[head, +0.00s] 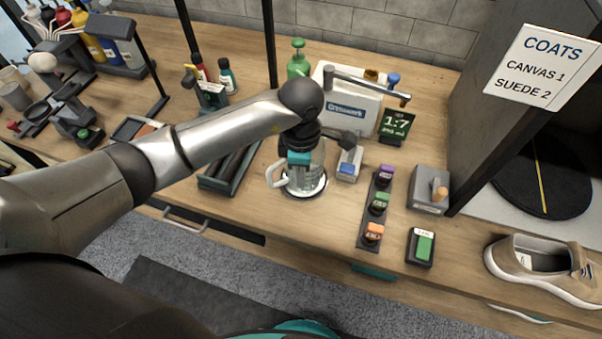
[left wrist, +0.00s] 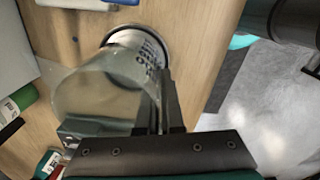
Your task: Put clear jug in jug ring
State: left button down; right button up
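The clear jug (head: 304,179) is upright at the dark, pale-centred jug ring (head: 322,193) on the bench, its light handle (head: 276,177) toward the left. Its base looks within the ring's outline; I cannot tell whether it rests fully down. My left gripper (head: 300,160) is at the jug from above. In the left wrist view, the jug (left wrist: 95,95) is beside dark fingers (left wrist: 157,100), and the ring's dark rim (left wrist: 160,38) curves around the base. The jug and wrist hide whether the fingers hold it. My right gripper is not in view.
A white box with a tap (head: 350,105) stands behind the jug. A small blue-topped block (head: 347,168) and a strip of coloured caps (head: 376,205) are to the right. A dark slotted tray (head: 228,170) is at left. The bench front before the ring is clear.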

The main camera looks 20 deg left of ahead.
pick_arm(q)
jog(key=shift+f, duration=0.2)
jog(key=c, duration=1.1)
grip_release()
jog(key=shift+o, duration=0.2)
jog(key=shift+r, duration=0.15)
notch_tip(320, 180, up, 12)
jog(key=shift+r+p, duration=0.1)
jog(key=shift+p, duration=0.2)
